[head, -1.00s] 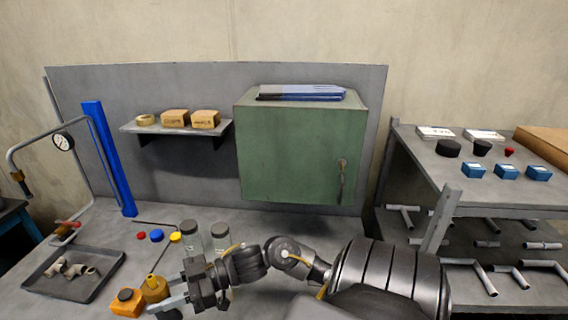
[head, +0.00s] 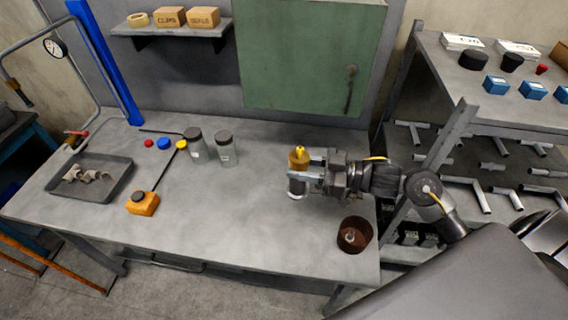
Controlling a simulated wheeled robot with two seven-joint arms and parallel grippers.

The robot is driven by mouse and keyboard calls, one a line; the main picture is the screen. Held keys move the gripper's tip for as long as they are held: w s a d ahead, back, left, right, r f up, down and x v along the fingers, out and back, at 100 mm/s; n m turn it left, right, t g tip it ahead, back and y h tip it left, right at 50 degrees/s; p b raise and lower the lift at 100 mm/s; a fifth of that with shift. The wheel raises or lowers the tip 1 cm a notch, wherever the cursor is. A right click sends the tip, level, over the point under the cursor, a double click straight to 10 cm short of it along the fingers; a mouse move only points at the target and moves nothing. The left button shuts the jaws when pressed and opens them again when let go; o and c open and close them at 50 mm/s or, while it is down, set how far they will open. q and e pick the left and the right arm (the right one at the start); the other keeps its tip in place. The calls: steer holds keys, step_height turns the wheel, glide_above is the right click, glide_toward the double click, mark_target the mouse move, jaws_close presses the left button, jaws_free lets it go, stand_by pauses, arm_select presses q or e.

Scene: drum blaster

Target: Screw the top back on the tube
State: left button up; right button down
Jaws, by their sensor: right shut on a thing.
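A yellow-orange top with a narrow nozzle (head: 299,158) is between the fingers of my right gripper (head: 305,167), over the right part of the workbench. My right gripper is shut on it and reaches in from the right. A short grey tube (head: 296,188) with a pale lower end shows directly below the top and fingers. The fingers hide the place where top and tube meet, so I cannot tell whether they touch or are threaded together. The top looks about upright. My left gripper is not in view.
A brown bowl (head: 355,235) with a small item in it sits near the front right of the bench. Two lidded jars (head: 225,150) stand behind, left of the gripper. An orange box (head: 143,204) and a grey tray (head: 117,185) are at left. The bench's middle is clear.

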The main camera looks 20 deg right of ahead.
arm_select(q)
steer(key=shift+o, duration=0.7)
arm_select(e)
steer(key=shift+d+r, duration=0.15)
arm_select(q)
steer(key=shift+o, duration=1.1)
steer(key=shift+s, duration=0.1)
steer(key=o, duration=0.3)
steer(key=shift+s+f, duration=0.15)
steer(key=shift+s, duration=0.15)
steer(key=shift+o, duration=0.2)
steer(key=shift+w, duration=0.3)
arm_select(e)
steer(key=w+a+f+n+g+y, duration=0.1)
steer(key=w+a+f+n+g, duration=0.1)
steer(key=w+a+f, duration=0.4)
steer(key=shift+w+a+f+g+y, duration=0.4)
steer(key=shift+w+a+g, duration=0.35)
steer(key=shift+w, duration=0.75)
